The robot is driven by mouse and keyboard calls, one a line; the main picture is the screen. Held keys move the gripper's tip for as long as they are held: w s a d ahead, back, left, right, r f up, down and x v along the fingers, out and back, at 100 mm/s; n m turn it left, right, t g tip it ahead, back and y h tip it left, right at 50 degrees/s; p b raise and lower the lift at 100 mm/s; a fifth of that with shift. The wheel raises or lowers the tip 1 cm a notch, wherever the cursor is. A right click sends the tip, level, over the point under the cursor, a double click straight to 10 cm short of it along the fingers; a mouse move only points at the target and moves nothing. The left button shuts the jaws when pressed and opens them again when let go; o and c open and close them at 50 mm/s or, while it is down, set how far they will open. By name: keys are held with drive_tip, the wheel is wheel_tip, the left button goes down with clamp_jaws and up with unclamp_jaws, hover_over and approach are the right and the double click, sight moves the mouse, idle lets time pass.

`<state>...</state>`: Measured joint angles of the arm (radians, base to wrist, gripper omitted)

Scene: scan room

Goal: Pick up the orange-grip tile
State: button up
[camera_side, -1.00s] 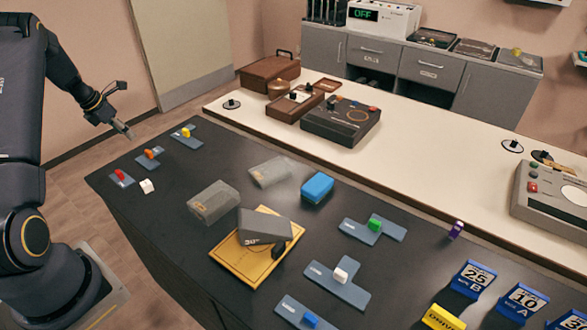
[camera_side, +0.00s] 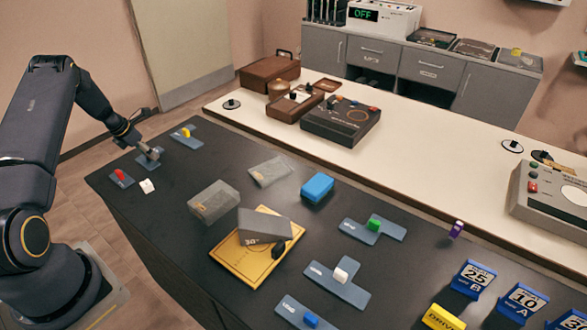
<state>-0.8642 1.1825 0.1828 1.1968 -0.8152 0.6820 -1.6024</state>
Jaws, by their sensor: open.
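The orange-grip tile (camera_side: 148,163) lies on the dark table near its far left end, between the red-grip tile and the yellow-grip tile. Its blue-grey plate shows around the fingers, but its orange grip is mostly hidden behind my gripper. My gripper (camera_side: 150,152) points down at this tile with its fingertips at the grip. It is open; whether the fingers touch the grip is too small to tell.
Grey blocks (camera_side: 213,202), a blue block (camera_side: 317,188) and a yellow board (camera_side: 238,262) stand further right. Clear table lies between.

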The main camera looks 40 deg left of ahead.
drive_tip(key=shift+c, duration=0.3)
clamp_jaws()
drive_tip(key=shift+r, duration=0.15)
